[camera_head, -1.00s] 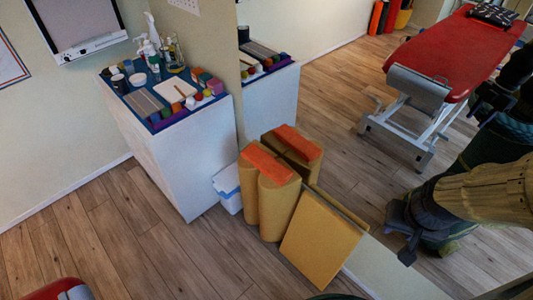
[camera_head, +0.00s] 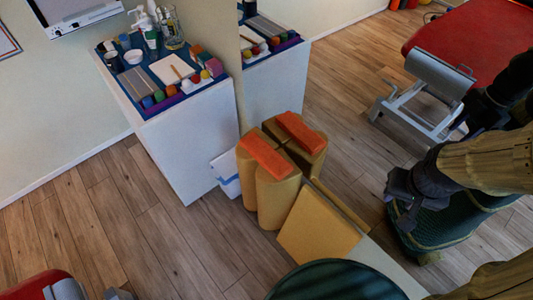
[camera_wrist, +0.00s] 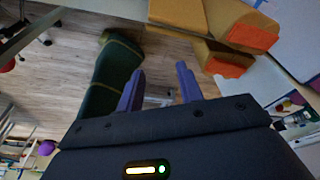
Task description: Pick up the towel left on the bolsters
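The orange folded towel (camera_head: 264,156) lies on top of the yellow upright bolsters (camera_head: 268,195) in front of a wall mirror. A second orange patch behind it is its mirror image. In the wrist view the towel (camera_wrist: 252,32) and bolsters (camera_wrist: 205,14) are at the upper right, with the reflection below them. My gripper (camera_wrist: 160,84) shows two purple fingers spread apart with nothing between them. The towel is beyond and to the right of the fingers, not touching them.
A white cabinet (camera_head: 190,140) with a blue tray (camera_head: 140,95) of bottles, blocks and small items stands left of the bolsters. A white bin (camera_head: 226,172) is between them. A yellow panel (camera_head: 318,225) leans at their right.

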